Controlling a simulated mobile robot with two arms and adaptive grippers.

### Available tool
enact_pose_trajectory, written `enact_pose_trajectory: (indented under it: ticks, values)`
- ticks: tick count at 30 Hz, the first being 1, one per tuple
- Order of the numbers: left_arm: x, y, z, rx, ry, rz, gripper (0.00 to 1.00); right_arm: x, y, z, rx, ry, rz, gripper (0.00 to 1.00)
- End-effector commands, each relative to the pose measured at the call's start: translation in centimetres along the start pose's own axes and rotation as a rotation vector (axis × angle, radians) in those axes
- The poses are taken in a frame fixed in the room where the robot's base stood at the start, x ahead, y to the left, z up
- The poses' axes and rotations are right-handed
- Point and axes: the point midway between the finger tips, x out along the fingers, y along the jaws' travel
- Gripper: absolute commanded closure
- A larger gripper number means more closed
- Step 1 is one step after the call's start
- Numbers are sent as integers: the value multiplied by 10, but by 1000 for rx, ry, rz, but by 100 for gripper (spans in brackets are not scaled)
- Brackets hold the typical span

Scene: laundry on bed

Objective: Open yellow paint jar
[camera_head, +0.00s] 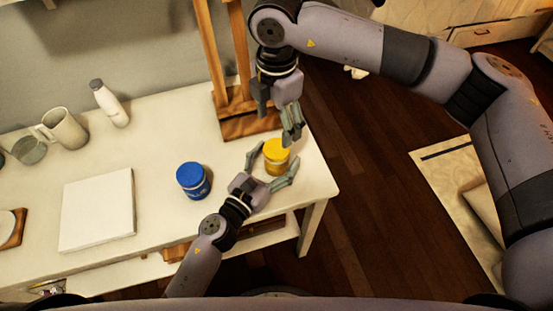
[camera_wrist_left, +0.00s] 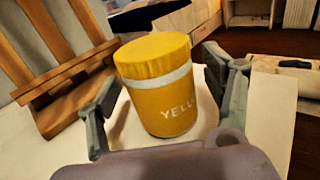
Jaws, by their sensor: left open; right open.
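The yellow paint jar (camera_head: 276,157) stands upright near the right end of the white table, its yellow lid on. In the left wrist view the jar (camera_wrist_left: 160,100) shows a pale band under the lid and part of its lettering. My left gripper (camera_head: 273,166) is open, its fingers on either side of the jar; in the wrist view gaps show between fingers and jar. My right gripper (camera_head: 291,138) points down from above, just behind and above the jar's lid. It is open, though its fingers look close together from this angle.
A blue paint jar (camera_head: 193,181) stands left of the yellow one. A wooden easel (camera_head: 250,122) stands behind. A white canvas (camera_head: 97,210), a mug (camera_head: 64,128) and a white bottle (camera_head: 110,104) are farther left. The table's right edge is close to the yellow jar.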

Motion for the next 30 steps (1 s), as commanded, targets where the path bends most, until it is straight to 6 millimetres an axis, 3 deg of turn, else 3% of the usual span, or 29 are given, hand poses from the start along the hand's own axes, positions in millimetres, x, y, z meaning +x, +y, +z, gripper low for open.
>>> enact_pose_trajectory:
  ticks: [5, 30]
  values:
    - [0, 0, 0, 0, 0, 0, 26, 0, 0, 0, 0, 0, 0, 33]
    - [0, 0, 0, 0, 1, 0, 81, 0, 0, 0, 0, 0, 0, 33]
